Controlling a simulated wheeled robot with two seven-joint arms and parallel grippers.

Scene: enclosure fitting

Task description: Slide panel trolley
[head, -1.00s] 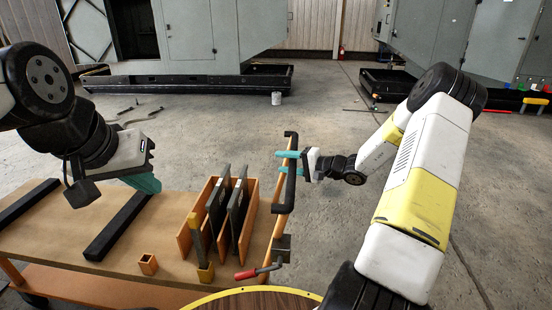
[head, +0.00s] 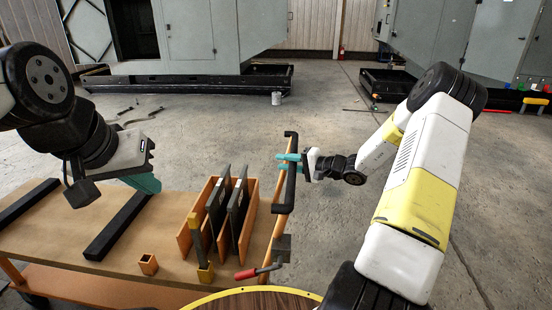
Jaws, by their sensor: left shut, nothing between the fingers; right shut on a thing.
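The panel trolley (head: 60,225) is an orange cart with a brown top, in front of me at the lower left. Dark panels (head: 238,212) stand upright between orange dividers on its right part. A black push handle (head: 290,185) rises at its right end. My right gripper (head: 284,163) reaches in from the right and is shut on the handle near its upper part, its teal fingers around the bar. My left gripper (head: 146,184) is shut and empty above the trolley top, with its teal fingers partly hidden by the wrist.
Black bars (head: 118,226) lie across the trolley top. A small orange box (head: 148,264) and a red-handled tool (head: 258,270) are near its front edge. Grey cabinets (head: 190,40) stand on black plinths behind. A white can (head: 276,98) and thin items lie on the otherwise open concrete floor.

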